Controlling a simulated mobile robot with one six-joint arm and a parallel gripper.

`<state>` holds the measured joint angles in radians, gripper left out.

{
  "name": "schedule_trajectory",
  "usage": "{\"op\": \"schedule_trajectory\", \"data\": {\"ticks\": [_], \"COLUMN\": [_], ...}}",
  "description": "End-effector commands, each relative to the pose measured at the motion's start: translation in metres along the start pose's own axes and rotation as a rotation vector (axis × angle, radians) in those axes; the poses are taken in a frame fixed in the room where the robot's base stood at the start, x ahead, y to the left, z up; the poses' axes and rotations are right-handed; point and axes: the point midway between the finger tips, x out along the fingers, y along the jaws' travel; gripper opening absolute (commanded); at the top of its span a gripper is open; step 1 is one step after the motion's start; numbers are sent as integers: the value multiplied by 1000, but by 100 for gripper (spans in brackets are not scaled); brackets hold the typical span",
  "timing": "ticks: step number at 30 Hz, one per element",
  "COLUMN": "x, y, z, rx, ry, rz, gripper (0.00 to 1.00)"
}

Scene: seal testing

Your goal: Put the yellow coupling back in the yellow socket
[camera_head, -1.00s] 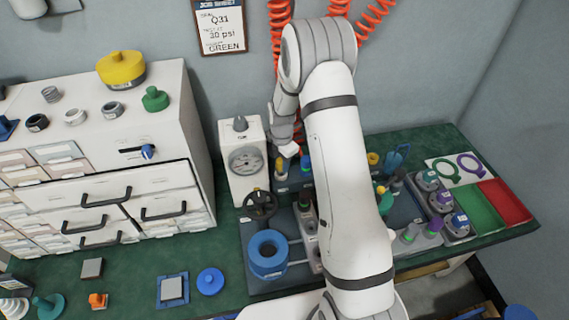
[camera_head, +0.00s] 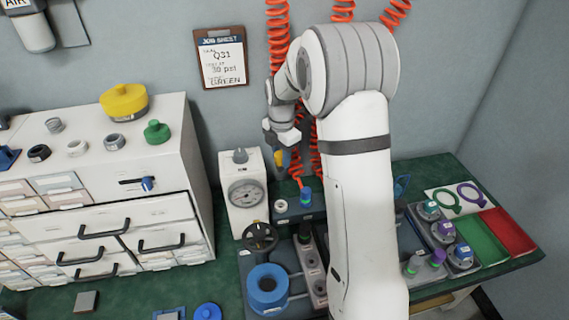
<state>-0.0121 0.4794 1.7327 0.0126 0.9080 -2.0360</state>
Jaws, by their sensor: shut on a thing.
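My gripper (camera_head: 281,149) is in front of the back wall, above and behind the white gauge block's right side. It is shut on the yellow coupling (camera_head: 282,158), which is small and partly hidden by the fingers. The coupling hangs clear above a dark rail (camera_head: 290,215). On that rail stands a blue-topped coupling (camera_head: 306,198). To its left on the rail is an empty-looking socket (camera_head: 281,206); its colour is too small to tell. My arm hides the rail's right part.
Orange coiled hoses (camera_head: 279,45) hang close behind my gripper. Right of my arm are grey sockets (camera_head: 443,232) and green (camera_head: 481,238) and red (camera_head: 509,228) trays.

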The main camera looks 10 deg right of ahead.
Motion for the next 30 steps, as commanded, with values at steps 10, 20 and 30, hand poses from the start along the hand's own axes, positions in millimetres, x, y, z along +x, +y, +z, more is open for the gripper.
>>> {"op": "schedule_trajectory", "data": {"ticks": [10,20,30], "x": [26,66,86], "y": [-29,-104,-156], "z": [110,244,301], "rx": [152,342,431], "ry": [-2,-6,-7], "rz": [-6,-10,-11], "gripper": [7,7,7]}}
